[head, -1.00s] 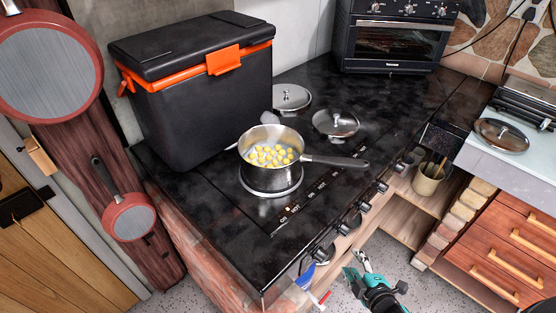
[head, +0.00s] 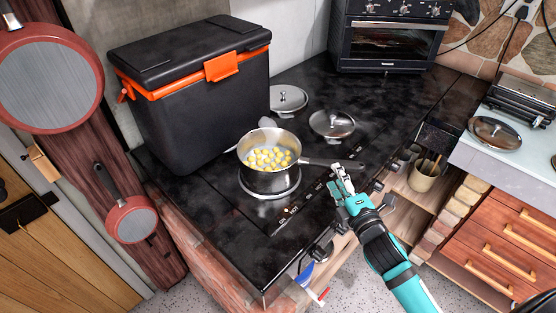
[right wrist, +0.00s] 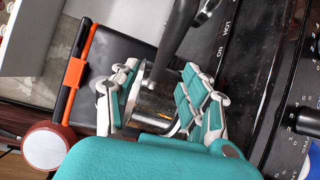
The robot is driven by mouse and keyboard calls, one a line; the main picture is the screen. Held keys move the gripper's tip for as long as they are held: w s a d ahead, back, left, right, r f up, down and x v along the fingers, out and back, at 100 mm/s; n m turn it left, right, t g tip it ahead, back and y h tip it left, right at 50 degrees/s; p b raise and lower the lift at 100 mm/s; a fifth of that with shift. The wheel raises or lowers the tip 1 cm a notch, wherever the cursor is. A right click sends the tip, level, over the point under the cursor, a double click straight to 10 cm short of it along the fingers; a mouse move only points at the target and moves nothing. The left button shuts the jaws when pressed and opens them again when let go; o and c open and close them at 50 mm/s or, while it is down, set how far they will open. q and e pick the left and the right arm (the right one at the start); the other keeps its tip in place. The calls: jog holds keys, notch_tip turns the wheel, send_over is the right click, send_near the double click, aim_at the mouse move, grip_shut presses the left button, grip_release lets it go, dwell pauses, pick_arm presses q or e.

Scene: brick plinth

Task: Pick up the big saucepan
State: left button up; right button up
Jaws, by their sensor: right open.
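The big saucepan (head: 270,178) is steel, with a long dark handle and round yellow pieces inside. It stands upright on a round burner of the black hob, handle pointing right. My right gripper (head: 341,172) is at the handle's outer half, on its near side. In the right wrist view the open fingers (right wrist: 160,74) stand to either side of the dark handle (right wrist: 180,32), with the shiny pan wall (right wrist: 155,98) beyond; I cannot tell whether they touch it. My left gripper is out of view.
Two steel lids (head: 288,98) (head: 331,124) lie behind the saucepan on the black counter (head: 225,215). A black and orange cool box (head: 200,110) stands close at its left. A toaster oven (head: 390,45) is at the back. Knobs line the front edge.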

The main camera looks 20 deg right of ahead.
aim_at(326, 167)
jog(key=w, duration=0.2)
jog(key=w+p, duration=0.1)
jog(key=w, duration=0.1)
jog(key=w+a+p, duration=0.1)
jog(key=w, duration=0.1)
jog(key=shift+w+f, duration=0.2)
jog(key=shift+f, duration=0.2)
jog(key=shift+w+f, duration=0.15)
jog(key=shift+w, duration=0.05)
jog(key=shift+s+d, duration=0.1)
jog(key=shift+c, duration=0.7)
grip_shut()
jog(key=shift+r, duration=0.25)
